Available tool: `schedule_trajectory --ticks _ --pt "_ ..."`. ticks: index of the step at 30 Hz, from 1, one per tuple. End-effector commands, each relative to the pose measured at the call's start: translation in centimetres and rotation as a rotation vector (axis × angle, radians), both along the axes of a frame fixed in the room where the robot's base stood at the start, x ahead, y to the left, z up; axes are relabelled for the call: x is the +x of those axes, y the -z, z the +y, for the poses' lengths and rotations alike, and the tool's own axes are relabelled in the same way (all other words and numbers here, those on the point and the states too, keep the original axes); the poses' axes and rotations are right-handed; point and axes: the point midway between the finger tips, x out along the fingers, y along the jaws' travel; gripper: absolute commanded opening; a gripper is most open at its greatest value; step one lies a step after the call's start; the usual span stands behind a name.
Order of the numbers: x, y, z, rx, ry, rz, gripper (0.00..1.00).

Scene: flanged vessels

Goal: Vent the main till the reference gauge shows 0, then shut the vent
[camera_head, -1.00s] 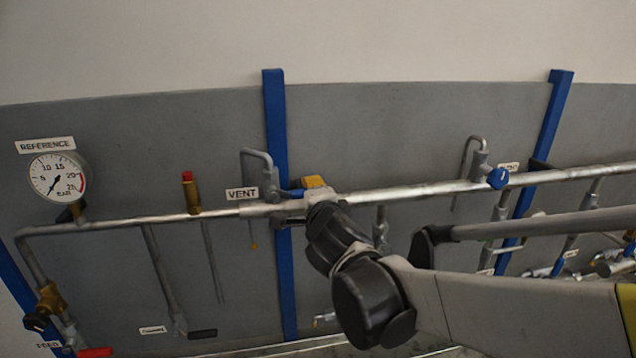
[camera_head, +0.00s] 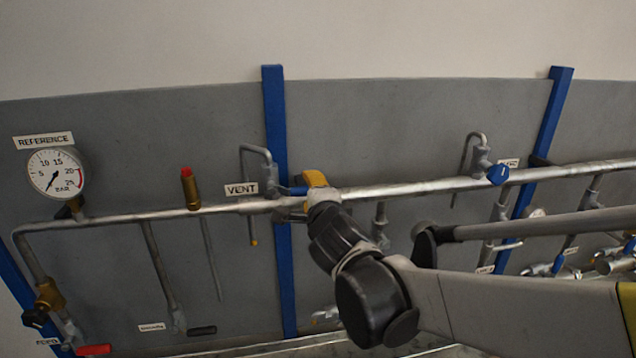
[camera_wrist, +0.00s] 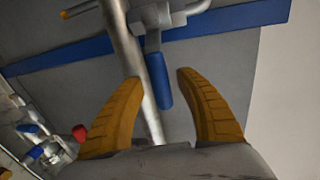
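The reference gauge (camera_head: 55,173) is at the left on the panel; its needle points down-left, near the low end of the scale, and the exact reading is too small to tell. The VENT label (camera_head: 241,189) sits above the main pipe (camera_head: 400,190). The vent's blue lever (camera_head: 293,191) lies roughly along the main, beside its bent outlet pipe (camera_head: 262,152). My gripper (camera_head: 315,178) is at the lever's free end. In the wrist view my gripper (camera_wrist: 158,77) is open, with the blue lever (camera_wrist: 157,75) between its yellow fingers, apparently touching neither.
A brass fitting with a red cap (camera_head: 190,189) stands on the main left of the vent. Another blue-handled valve (camera_head: 498,174) is to the right. A blue upright (camera_head: 275,120) runs behind the vent. A red lever (camera_head: 94,350) is at lower left.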

Motion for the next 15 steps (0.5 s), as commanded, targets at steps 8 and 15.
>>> schedule_trajectory --ticks 8,15 --pt "-0.5 -0.2 -0.1 -0.001 -0.001 -0.001 0.42" --pt "-4.4 -0.9 -1.0 -0.002 -0.001 0.000 0.42"
